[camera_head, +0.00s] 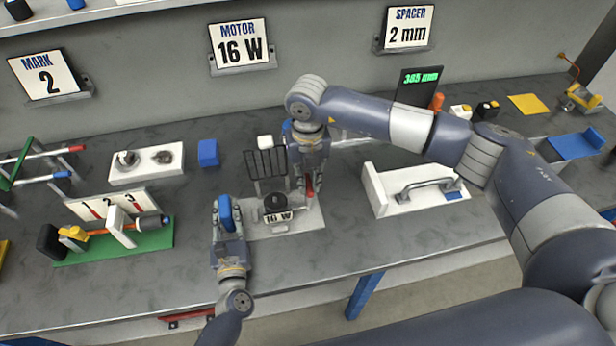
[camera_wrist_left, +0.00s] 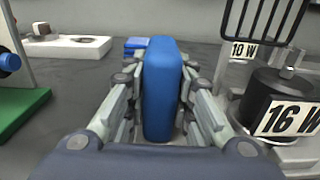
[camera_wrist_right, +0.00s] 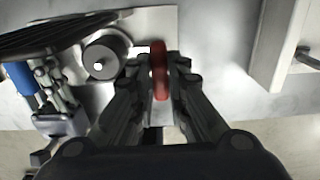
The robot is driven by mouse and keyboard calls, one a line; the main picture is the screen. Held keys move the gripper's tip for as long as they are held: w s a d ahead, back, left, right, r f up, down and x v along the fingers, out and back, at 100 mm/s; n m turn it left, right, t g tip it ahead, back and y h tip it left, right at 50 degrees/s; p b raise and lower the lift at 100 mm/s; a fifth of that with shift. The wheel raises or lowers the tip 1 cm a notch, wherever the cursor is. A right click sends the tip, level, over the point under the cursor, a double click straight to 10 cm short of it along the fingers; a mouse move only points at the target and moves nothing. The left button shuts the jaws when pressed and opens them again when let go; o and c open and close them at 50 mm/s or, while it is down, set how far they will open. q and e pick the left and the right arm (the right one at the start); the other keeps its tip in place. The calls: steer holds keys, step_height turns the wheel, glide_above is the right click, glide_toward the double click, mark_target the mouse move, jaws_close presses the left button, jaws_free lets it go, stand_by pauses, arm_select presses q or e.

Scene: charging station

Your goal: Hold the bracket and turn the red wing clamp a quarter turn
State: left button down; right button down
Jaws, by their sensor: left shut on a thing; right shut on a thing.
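My left gripper (camera_head: 227,232) is shut on a blue upright block-like handle (camera_head: 226,212), which fills the middle of the left wrist view (camera_wrist_left: 160,90). I take this to be the bracket's grip; where it joins the plate is hidden. My right gripper (camera_head: 309,178) points down and is shut on the red wing clamp (camera_wrist_right: 159,70). A bit of its red (camera_head: 310,190) shows in the head view. A black motor (camera_head: 277,202) labelled 16 W stands between the grippers on a light plate (camera_head: 306,217).
A black wire rack (camera_head: 266,163) stands behind the motor. A white tray with a grey handle (camera_head: 415,190) is to the right. A green base with numbered cards (camera_head: 115,245) is to the left. A sign reads MOTOR 16 W (camera_head: 240,43).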

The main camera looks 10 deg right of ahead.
steer(key=c, duration=1.6)
jaws_free()
steer(key=shift+o, duration=0.2)
steer(key=shift+r, duration=0.1)
step_height(320, 180, up, 12)
arm_select(q)
steer(key=c, duration=1.3)
jaws_free()
